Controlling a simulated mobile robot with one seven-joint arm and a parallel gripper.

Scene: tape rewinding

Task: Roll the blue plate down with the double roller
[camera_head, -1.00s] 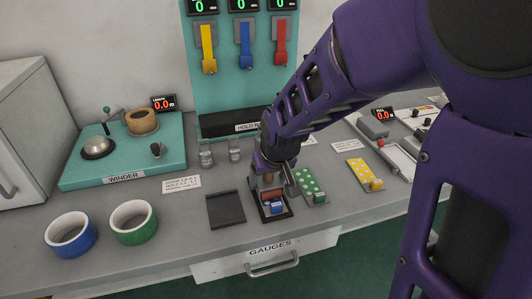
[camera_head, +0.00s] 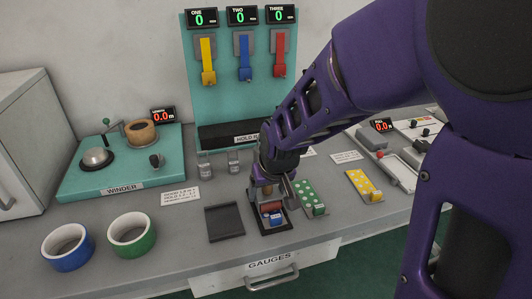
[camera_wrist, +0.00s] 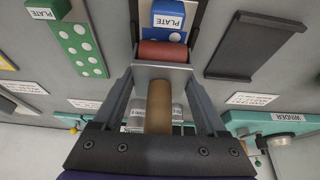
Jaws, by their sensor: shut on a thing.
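The blue plate (camera_head: 274,216) lies in a dark tray (camera_head: 279,228) at the front of the bench, with a blue block labelled PLATE at its near end. It also shows in the wrist view (camera_wrist: 174,36). My gripper (camera_head: 266,194) is over the far part of this tray. It is shut on the double roller, whose wooden handle (camera_wrist: 158,106) stands between the fingers. A red roller (camera_wrist: 163,51) lies across the plate beyond the block; I cannot tell whether it presses on it. The metal bracket hides the second roller.
A green dotted plate (camera_head: 311,197) stands close on the right, with a yellow dotted plate (camera_head: 364,185) further right. An empty dark tray (camera_head: 225,222) is on the left.

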